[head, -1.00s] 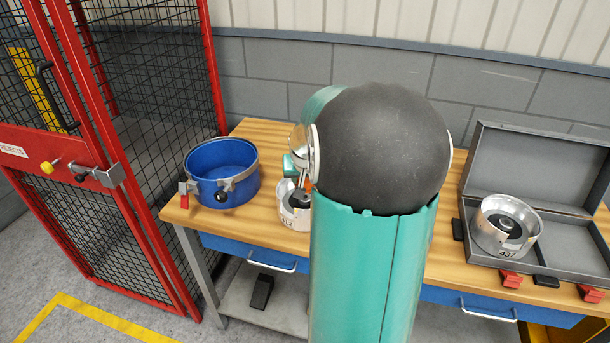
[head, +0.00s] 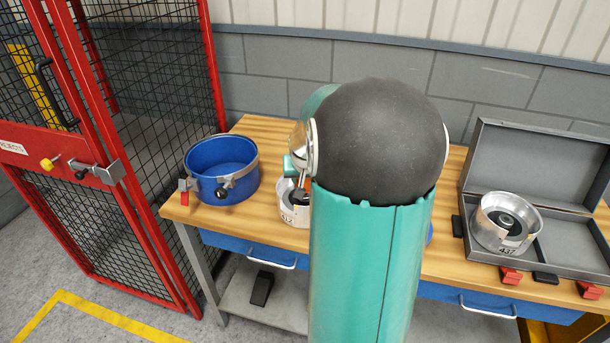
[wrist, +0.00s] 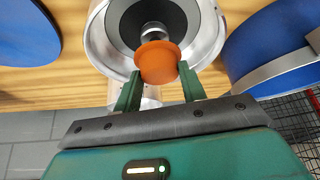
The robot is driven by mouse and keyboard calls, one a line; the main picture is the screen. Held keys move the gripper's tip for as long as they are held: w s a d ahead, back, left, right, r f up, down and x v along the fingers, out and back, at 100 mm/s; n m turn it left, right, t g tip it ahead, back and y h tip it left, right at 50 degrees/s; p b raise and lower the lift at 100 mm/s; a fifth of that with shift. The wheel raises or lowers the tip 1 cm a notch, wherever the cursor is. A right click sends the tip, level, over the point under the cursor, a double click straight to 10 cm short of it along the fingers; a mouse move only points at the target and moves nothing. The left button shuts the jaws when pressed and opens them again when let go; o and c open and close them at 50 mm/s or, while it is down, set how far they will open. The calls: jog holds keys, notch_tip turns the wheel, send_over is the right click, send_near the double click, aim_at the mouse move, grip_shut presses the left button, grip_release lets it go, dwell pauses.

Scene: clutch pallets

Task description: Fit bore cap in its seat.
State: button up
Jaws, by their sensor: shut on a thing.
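An orange cap (wrist: 158,62), which I take as the bore cap, sits between the two green fingers of my gripper (wrist: 159,72) in the wrist view. The fingers are shut on it. It overlaps the central metal post and dark ring of a silver drum (wrist: 97,40); whether it touches them I cannot tell. In the head view a silver numbered drum (head: 288,212) stands on the bench, partly behind my arm.
A blue drum (head: 207,190) with a metal band stands to the left on the wooden bench (head: 262,150). A second silver drum, 437 (head: 490,240), sits in an open grey case (head: 560,220) at right. A red mesh cage (head: 130,200) stands beside the bench's left end.

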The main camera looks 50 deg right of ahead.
jog(key=shift+f, duration=1.4)
jog(key=o, duration=1)
jog(key=shift+o, duration=0.5)
jog(key=o, duration=0.3)
jog(key=shift+r, duration=0.1)
jog(key=shift+r, duration=3.4)
